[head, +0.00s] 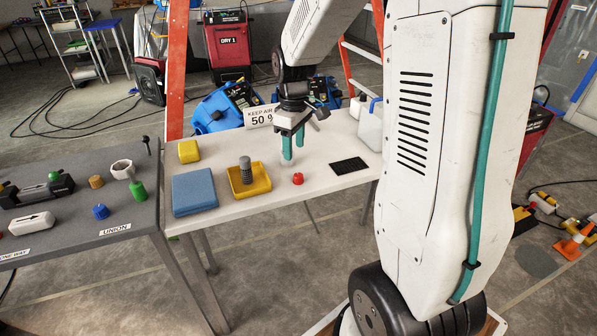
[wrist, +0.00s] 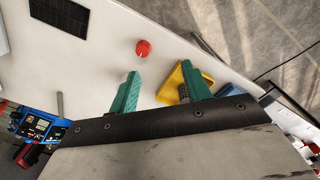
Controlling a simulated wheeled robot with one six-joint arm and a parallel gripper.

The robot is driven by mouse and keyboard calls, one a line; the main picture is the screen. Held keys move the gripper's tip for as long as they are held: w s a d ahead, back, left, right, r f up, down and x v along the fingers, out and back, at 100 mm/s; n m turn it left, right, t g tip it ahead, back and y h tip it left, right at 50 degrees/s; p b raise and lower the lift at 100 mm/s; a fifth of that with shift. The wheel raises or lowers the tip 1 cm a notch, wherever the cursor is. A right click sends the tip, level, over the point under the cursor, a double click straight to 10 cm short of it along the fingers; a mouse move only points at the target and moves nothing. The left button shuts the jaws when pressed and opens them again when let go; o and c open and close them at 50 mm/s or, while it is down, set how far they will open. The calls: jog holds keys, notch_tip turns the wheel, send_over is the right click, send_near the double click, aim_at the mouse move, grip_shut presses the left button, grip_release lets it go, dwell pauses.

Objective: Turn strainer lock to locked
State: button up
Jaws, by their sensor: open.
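A small round red knob (head: 298,179) is on the white table, between the yellow tray and a black mat. It also shows in the wrist view (wrist: 143,49), with a pale line on its top. No lock labels are readable. A dark ribbed cylinder, possibly the strainer (head: 246,170), stands upright in the yellow tray (head: 262,183). My gripper (head: 292,153) points down above the table, behind the red knob in the head view. Its green fingers (wrist: 160,72) are apart and empty. The knob lies beyond the fingertips, not between them.
A blue pad (head: 195,192) and a yellow block (head: 188,151) lie on the table's left; the black mat (head: 349,166) and a white jug (head: 370,127) are at its right. A grey bench (head: 120,218) adjoins on the left.

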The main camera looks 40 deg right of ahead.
send_over(298, 175)
jog(key=shift+n, duration=0.4)
notch_tip(298, 175, down, 5)
jog(key=shift+d+r, duration=0.1)
jog(key=shift+r, duration=0.1)
jog(key=shift+f, duration=0.35)
notch_tip(298, 175, down, 7)
jog(key=shift+f, duration=0.1)
jog(key=c, duration=1)
